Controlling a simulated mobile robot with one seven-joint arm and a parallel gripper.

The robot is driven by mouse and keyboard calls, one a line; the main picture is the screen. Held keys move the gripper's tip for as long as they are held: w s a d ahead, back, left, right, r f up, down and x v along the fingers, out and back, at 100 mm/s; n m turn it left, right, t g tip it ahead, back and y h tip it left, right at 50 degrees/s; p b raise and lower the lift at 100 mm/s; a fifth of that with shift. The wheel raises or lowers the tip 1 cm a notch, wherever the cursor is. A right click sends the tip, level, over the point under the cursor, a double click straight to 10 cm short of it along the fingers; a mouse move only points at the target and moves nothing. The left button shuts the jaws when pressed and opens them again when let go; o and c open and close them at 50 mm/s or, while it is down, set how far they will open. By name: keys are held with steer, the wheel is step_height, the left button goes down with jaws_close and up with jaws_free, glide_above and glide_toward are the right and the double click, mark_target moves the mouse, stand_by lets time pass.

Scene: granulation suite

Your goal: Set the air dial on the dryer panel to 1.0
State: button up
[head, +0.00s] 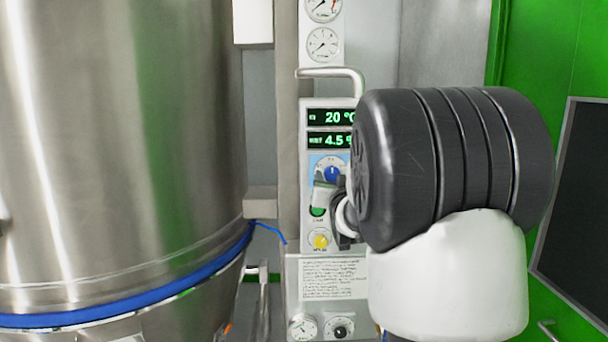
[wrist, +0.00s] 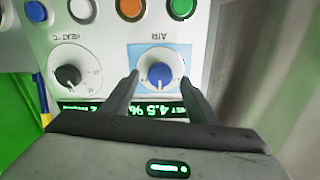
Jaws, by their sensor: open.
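The air dial (wrist: 160,75) is a round blue knob on a light blue patch of the dryer panel (wrist: 110,45), which appears upside down in the wrist view. In the head view the blue dial (head: 332,174) shows below two green displays. My gripper (wrist: 160,80) is open, with one dark fingertip on each side of the dial. A small gap seems to show on both sides, but I cannot tell whether a finger touches it. The dial's pointer and scale are too small to read. My wrist hides the panel's right side in the head view.
A black heat dial (wrist: 68,77) sits beside the air dial. Several coloured buttons, including a green button (wrist: 182,8) and an orange button (wrist: 130,8), are close by. A metal handle (head: 331,73) juts out above the panel. A large steel vessel (head: 120,150) stands at left.

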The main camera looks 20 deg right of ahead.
mark_target(332, 176)
steer(key=shift+x, duration=1.6)
steer(key=c, duration=1.1)
steer(key=shift+o, duration=0.2)
